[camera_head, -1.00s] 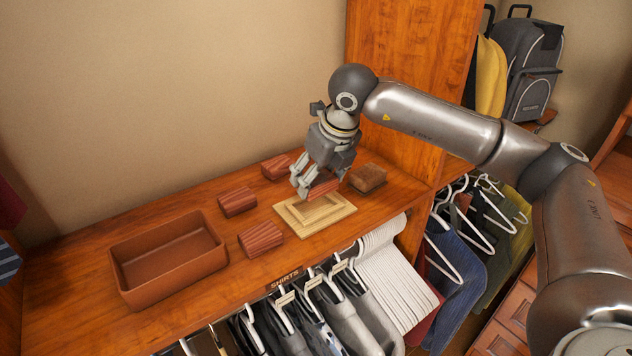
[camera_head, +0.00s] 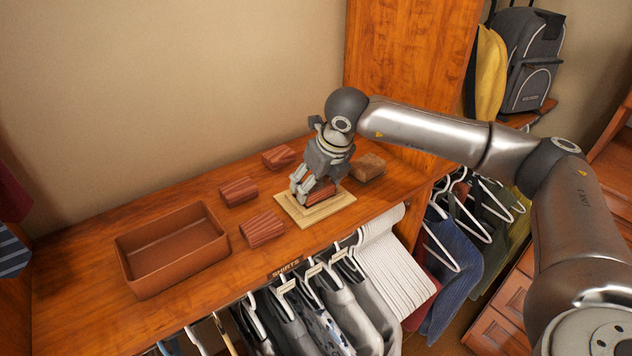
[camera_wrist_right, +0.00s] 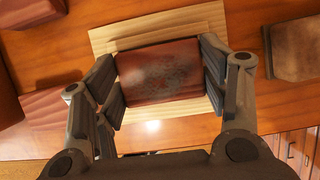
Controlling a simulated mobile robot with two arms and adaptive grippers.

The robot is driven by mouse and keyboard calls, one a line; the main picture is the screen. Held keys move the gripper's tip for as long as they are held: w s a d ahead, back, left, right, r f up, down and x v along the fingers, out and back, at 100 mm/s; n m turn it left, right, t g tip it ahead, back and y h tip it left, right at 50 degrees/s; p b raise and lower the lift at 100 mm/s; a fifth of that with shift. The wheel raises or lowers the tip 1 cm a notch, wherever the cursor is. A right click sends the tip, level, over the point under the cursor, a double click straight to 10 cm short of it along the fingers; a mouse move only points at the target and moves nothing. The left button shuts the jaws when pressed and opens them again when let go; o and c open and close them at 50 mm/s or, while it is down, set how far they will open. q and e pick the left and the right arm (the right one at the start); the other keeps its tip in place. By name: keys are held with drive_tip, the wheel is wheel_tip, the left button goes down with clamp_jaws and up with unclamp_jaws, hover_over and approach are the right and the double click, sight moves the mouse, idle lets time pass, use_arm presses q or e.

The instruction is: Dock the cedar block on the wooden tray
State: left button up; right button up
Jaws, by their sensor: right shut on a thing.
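The wooden tray (camera_head: 290,212) is a pale, stepped square on the shelf. My right gripper (camera_head: 314,195) is over the tray, shut on a reddish cedar block (camera_head: 321,194). In the right wrist view the block (camera_wrist_right: 160,70) lies between the two fingers of the gripper (camera_wrist_right: 162,85), over the middle of the tray (camera_wrist_right: 205,20). The block looks lined up with the tray's edges and very low, at or just above its surface; I cannot tell whether it touches. The fingers hide part of the block. My left gripper is not in view.
Ridged reddish blocks stand left of the tray: one in front (camera_head: 263,228), one farther left (camera_head: 238,191), one behind (camera_head: 278,157). A brown block (camera_head: 368,167) sits to the right. An empty brown bin (camera_head: 172,285) stands at left. Clothes hang below the shelf's front edge.

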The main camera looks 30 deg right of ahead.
drive_tip(key=shift+f+b, duration=0.4)
drive_tip(key=o, duration=1.1)
drive_tip(key=shift+r, duration=0.15)
drive_tip(key=shift+r+p, duration=0.5)
drive_tip(key=shift+p, duration=0.25)
drive_tip(key=shift+r+p, duration=0.35)
drive_tip(key=shift+p, duration=0.1)
drive_tip(key=shift+b+v, duration=0.75)
drive_tip(key=shift+b, duration=0.15)
drive_tip(key=b+v, duration=0.2)
drive_tip(key=v, duration=0.8)
